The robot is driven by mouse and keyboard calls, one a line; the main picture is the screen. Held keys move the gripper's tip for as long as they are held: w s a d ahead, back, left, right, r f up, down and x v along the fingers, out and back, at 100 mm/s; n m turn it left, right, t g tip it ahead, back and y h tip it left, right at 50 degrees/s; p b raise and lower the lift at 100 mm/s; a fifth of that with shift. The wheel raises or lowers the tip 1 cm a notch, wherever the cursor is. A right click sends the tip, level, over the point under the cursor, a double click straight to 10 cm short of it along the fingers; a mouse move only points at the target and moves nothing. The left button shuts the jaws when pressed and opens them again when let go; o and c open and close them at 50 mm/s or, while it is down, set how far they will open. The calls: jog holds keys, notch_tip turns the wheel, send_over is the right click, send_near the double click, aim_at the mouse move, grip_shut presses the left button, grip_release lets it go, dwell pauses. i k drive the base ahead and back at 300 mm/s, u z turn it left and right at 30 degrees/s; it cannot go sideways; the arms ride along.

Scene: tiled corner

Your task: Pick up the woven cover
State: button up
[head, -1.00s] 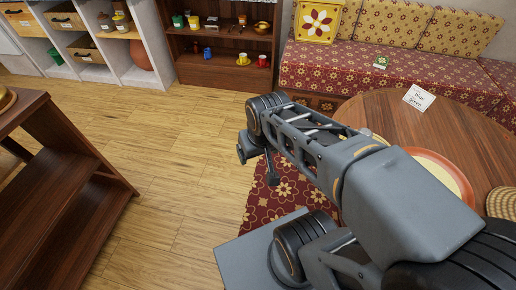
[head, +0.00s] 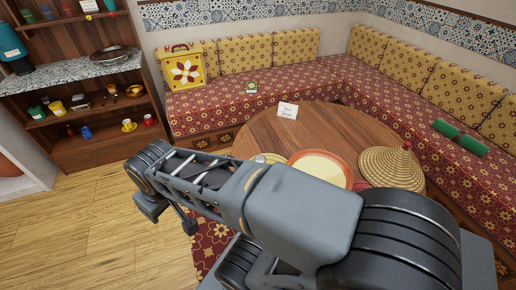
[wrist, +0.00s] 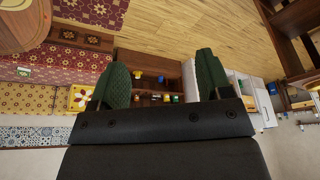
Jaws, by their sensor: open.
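The woven cover (head: 392,166) is a tan, cone-shaped lid with a reddish-brown knob on top. It sits upright at the right side of the round wooden table (head: 262,130), in the head view. The wrist view does not show it. My gripper (wrist: 162,62) is open and empty, its two green-padded fingers wide apart in the wrist view. In the head view my arm reaches left over the floor in front of the table, so the gripper end is well left of the cover and apart from it.
An orange-rimmed plate (head: 342,158) lies left of the cover, partly behind my arm. A white card (head: 288,111) stands at the table's back. A patterned corner bench (head: 330,82) surrounds the table, with green rolls (head: 446,128) at right. Shelves (head: 85,150) stand left; wooden floor (head: 75,235) is clear.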

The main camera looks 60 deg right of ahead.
aim_at(381, 166)
jog(key=z, duration=2.75)
